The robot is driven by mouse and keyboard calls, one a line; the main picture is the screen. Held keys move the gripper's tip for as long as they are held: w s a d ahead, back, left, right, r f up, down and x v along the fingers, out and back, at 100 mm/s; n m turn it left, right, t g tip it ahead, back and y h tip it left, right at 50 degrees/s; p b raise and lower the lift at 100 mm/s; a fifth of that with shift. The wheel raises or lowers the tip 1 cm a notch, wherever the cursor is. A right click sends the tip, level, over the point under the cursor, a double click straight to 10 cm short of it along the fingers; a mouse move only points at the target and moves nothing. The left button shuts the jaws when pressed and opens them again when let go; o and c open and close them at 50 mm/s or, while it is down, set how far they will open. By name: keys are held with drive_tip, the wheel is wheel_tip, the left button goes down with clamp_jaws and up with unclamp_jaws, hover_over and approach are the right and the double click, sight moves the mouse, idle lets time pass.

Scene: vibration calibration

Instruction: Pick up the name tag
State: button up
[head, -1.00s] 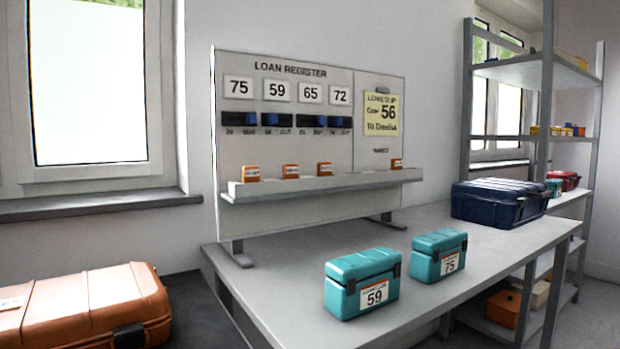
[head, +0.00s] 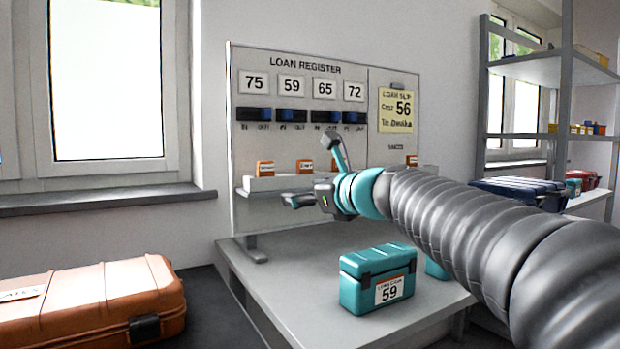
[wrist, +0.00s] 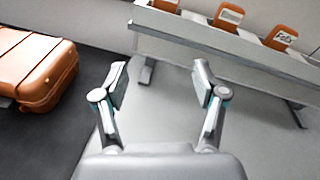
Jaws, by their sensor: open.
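Several orange name tags with white labels stand on the ledge of the loan register board. One name tag (head: 265,168) is at the ledge's left end and another (head: 305,166) is to its right. One (head: 411,160) is at the far right end under the loan slip. In the wrist view, tags (wrist: 229,17) (wrist: 281,38) stand along the ledge at the top right. My gripper (head: 312,172) is open and empty in front of the ledge. The wrist view shows its spread fingers (wrist: 160,85) short of the ledge. My gripper and arm hide part of the ledge.
The grey ledge (wrist: 225,50) crosses ahead of my fingers. A teal case marked 59 (head: 378,288) sits on the table below my arm, with another mostly hidden behind it. An orange case (head: 85,300) lies at the left. A dark blue case (head: 520,190) is at the right.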

drive_tip(key=w+d+r+m+t, duration=0.2)
drive_tip(key=w+d+r+m, duration=0.2)
drive_tip(key=w+d, duration=0.2)
drive_tip(key=p, duration=0.1)
approach(307, 166)
drive_tip(key=shift+m+h, duration=0.3)
drive_tip(key=shift+h, duration=0.1)
drive_tip(key=x, duration=0.3)
drive_tip(key=r+x, duration=0.1)
drive_tip(key=shift+w+a, duration=0.1)
drive_tip(key=shift+a, duration=0.35)
drive_tip(key=shift+f+p+x, duration=0.1)
drive_tip(key=shift+p+x, duration=0.3)
drive_tip(key=shift+x, duration=1.15)
drive_tip(key=shift+f+p+x, duration=0.15)
drive_tip(key=shift+p+x, duration=0.2)
drive_tip(key=shift+x, duration=1.2)
drive_tip(key=c, duration=1.2)
